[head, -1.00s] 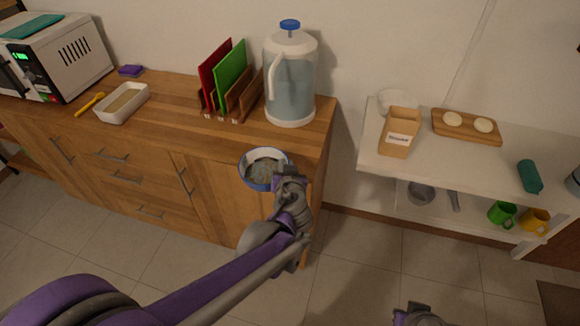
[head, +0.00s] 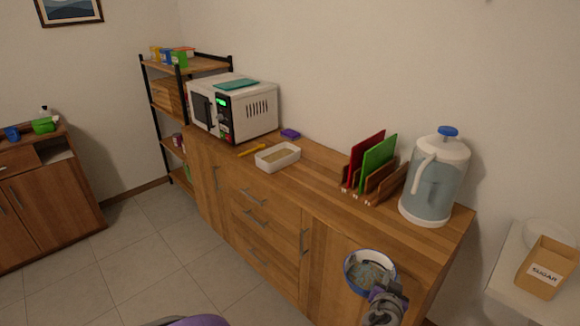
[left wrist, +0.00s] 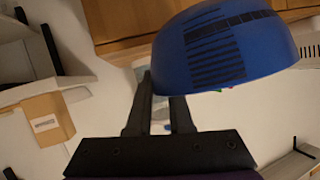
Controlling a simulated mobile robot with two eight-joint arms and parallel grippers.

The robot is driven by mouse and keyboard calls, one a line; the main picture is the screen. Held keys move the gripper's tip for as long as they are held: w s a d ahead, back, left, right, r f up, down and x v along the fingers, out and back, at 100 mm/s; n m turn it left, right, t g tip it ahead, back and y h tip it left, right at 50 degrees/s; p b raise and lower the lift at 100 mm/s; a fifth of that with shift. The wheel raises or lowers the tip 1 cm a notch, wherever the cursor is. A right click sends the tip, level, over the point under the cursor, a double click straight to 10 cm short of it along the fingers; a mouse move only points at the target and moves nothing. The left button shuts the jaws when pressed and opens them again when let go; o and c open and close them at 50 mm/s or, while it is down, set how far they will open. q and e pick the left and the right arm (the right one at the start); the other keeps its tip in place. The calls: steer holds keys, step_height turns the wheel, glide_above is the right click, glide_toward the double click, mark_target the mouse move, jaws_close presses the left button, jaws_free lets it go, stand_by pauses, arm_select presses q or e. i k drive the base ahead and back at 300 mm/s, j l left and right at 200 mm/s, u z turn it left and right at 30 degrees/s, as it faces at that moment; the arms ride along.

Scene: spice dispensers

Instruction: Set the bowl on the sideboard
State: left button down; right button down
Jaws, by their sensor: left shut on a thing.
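The bowl (head: 350,281) is blue outside with a pale inner wall and grey-green contents. My left gripper (head: 384,290) is shut on its near right side and holds it in the air in front of the long wooden cabinet (head: 320,232). In the left wrist view the blue bowl (left wrist: 225,48) with dark stripes is at the fingertips (left wrist: 160,82). A second, darker wooden cabinet (head: 45,208) stands at the far left. I cannot tell from the pictures which cabinet is the sideboard. My right gripper is not in view.
On the long cabinet stand a microwave (head: 250,107), a white dish (head: 292,158), a board rack (head: 388,182) and a water jug (head: 432,195). Bare top lies between dish and rack. The left cabinet holds green (head: 44,125) and blue items. A sugar box (head: 545,270) is at right.

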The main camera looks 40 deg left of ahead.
mark_target(297, 179)
steer(key=i+j, duration=0.1)
steer(key=j, duration=1.35)
steer(key=i+j, duration=0.15)
steer(key=j, duration=0.55)
steer(key=i+j, duration=0.7)
steer(key=i, duration=0.1)
